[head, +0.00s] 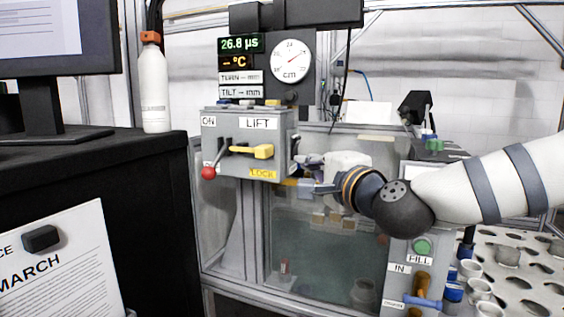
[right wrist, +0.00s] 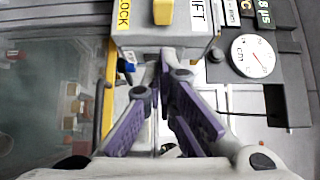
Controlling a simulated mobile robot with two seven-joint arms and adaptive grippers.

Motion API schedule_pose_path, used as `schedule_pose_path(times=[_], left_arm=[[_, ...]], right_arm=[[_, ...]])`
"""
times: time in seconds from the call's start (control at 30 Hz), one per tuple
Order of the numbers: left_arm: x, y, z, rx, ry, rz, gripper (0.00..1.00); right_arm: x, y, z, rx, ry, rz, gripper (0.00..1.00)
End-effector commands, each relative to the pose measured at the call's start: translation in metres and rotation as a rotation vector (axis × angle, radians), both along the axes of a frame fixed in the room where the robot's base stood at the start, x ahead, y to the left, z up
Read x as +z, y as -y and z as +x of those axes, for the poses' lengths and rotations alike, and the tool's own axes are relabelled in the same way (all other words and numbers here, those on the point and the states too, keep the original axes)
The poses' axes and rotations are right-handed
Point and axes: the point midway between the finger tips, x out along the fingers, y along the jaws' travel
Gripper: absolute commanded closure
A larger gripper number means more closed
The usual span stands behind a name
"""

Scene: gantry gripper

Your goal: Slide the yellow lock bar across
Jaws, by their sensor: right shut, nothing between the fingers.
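The yellow lock bar (head: 252,151) lies across the front of the grey LIFT box (head: 278,128), above the yellow LOCK label (head: 263,174). Its thick end is at the right. In the right wrist view, the yellow end of the bar (right wrist: 163,11) shows at the top edge, beyond the fingers. My right gripper (head: 304,178) is at the right side of the box, a little lower than the bar and apart from it. In the right wrist view, my right gripper (right wrist: 163,62) has its purple-padded fingers converging at the tips, shut and empty. My left gripper is out of view.
A red-knobbed lever (head: 208,172) sticks out at the box's lower left. A round cm gauge (head: 291,60) stands above. A glass-walled tank (head: 322,245) lies below. A black bench with a white bottle (head: 154,92) is at the left.

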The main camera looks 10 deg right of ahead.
Motion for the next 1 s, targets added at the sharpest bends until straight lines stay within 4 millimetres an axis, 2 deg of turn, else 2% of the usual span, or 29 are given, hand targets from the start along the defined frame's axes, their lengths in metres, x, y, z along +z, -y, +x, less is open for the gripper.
schedule_pose_path(times=[0.1,0.2,0.43,0.87,1.0], left_arm=[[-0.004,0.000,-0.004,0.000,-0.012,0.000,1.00],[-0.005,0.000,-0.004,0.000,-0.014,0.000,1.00],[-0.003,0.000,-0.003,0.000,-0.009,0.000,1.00],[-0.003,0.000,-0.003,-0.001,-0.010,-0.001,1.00],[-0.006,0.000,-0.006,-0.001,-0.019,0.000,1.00]], right_arm=[[-0.003,-0.007,0.026,-0.001,-0.002,-0.001,1.00],[-0.002,-0.017,0.042,0.003,-0.002,-0.004,1.00],[0.000,-0.042,0.055,0.002,0.001,-0.003,1.00],[-0.001,-0.048,0.059,0.001,-0.001,-0.002,1.00],[-0.003,-0.067,0.072,0.000,-0.002,-0.006,1.00]])
